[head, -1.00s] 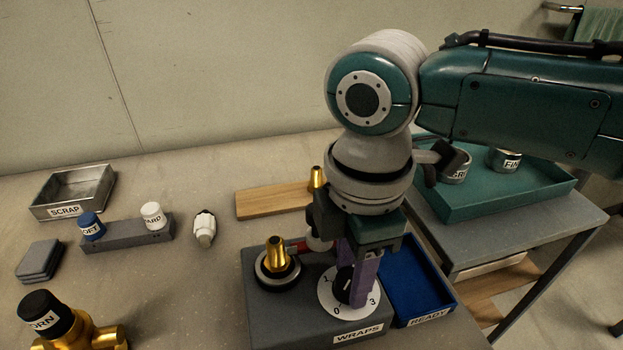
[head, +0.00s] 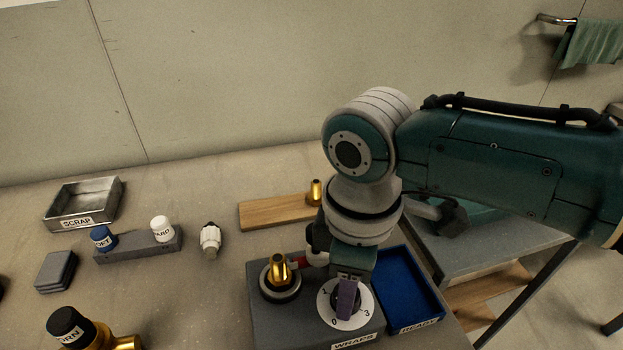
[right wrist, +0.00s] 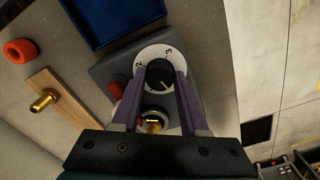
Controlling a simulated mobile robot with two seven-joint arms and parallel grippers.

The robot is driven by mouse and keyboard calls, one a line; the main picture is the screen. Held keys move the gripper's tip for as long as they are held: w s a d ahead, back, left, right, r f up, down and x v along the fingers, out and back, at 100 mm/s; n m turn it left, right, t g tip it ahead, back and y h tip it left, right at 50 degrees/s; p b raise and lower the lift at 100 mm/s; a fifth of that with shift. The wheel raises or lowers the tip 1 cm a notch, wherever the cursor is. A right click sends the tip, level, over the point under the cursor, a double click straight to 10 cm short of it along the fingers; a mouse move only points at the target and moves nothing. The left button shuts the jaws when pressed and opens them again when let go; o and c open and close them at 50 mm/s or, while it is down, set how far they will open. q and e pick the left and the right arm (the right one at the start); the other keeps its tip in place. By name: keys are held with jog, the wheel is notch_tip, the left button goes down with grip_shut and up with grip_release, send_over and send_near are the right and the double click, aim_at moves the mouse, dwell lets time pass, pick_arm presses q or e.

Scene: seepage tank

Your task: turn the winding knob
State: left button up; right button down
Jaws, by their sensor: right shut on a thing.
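The winding knob is black with a pale pointer line; it shows in the right wrist view (right wrist: 160,75) on a white numbered dial (right wrist: 147,56). The dial (head: 328,312) also shows in the head view on the grey WRAPS block (head: 270,325), with the knob mostly hidden there by my finger. My right gripper (head: 346,298) points down at the dial. In the right wrist view its purple fingers (right wrist: 158,85) stand on either side of the knob, shut on it. My left gripper is not in view.
A brass fitting (head: 280,271) stands on the block left of the dial. A blue READY tray (head: 425,318) lies close on the right. A wooden board (head: 270,212) with a brass piece (head: 315,192) lies behind. The SCRAP tin (head: 66,222) is at far left.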

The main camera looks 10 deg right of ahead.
jog(key=m+p, duration=0.1)
jog(key=m, duration=0.2)
jog(key=shift+r+m+p, duration=0.1)
jog(key=shift+m+p, duration=0.3)
jog(key=m+p, duration=0.1)
jog(key=m, duration=0.3)
jog(key=shift+a+m+p, duration=0.1)
jog(key=shift+m+p, duration=0.2)
jog(key=shift+p, duration=0.05)
jog(key=m+p, duration=0.1)
jog(key=m, duration=0.8)
jog(key=shift+m+p, duration=0.3)
